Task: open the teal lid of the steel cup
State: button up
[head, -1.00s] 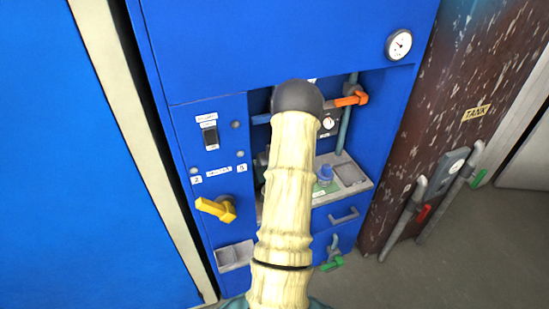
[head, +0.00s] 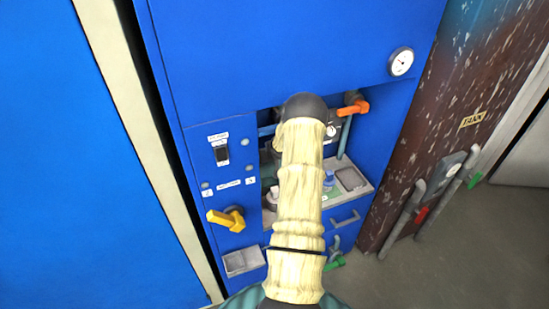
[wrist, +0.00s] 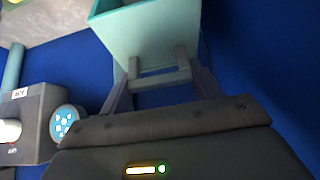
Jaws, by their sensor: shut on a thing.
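In the wrist view my gripper (wrist: 158,68) is shut, with its fingers at a grey crosspiece beside a teal box-shaped thing (wrist: 148,32). The teal thing has flat, slanted sides and runs out of the top of the picture. I cannot tell whether it is the cup's teal lid. I cannot make out the steel cup clearly in either view. In the head view my cream-coloured arm reaches into the recess of the blue cabinet and hides my gripper and part of the recess.
The blue cabinet (head: 300,45) has a yellow handle (head: 226,218), an orange lever (head: 354,108) and a gauge (head: 401,61). A blue knob (head: 328,178) stands on the recess shelf. A grey box with a round blue face (wrist: 64,121) is close to my gripper's left.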

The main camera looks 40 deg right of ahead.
jog(key=shift+w, duration=0.15)
jog(key=o, duration=1.4)
jog(key=shift+f, duration=0.1)
jog(key=b+v, duration=0.1)
jog(key=v, duration=1.6)
jog(key=shift+a, duration=0.1)
